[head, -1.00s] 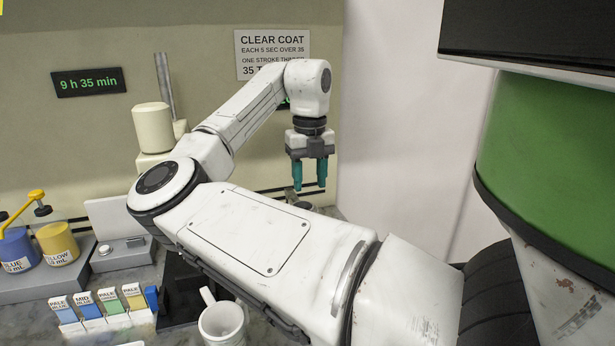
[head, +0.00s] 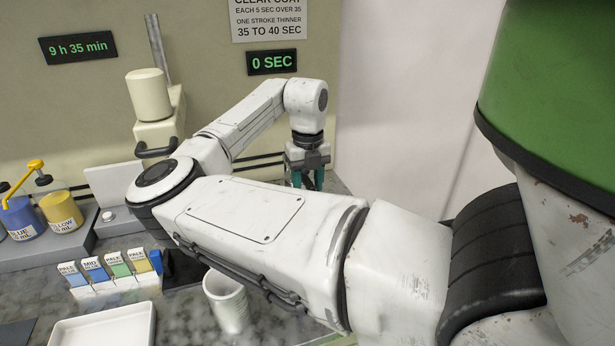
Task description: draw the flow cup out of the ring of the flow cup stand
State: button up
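My gripper (head: 307,180) points down at the back right of the bench, beyond my own forearm. Its two teal fingers stand apart with a gap between them, and their tips are partly hidden behind my arm. I cannot make out the flow cup or the flow cup stand with its ring; my arm covers the bench below the gripper. I cannot see whether anything lies between the fingertips.
Paint-strip cards (head: 110,272), a white tray (head: 105,328) and blue and yellow bottles (head: 60,210) are on the left. A timer (head: 272,62) reads 0 SEC. A cream machine (head: 158,128) stands at the back.

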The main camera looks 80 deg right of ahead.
jog(key=shift+c, duration=0.5)
grip_shut()
jog(key=shift+c, duration=2.1)
grip_release()
grip_shut()
jog(key=shift+r, duration=0.2)
jog(key=shift+r+p, duration=2.2)
jog(key=shift+r, duration=0.65)
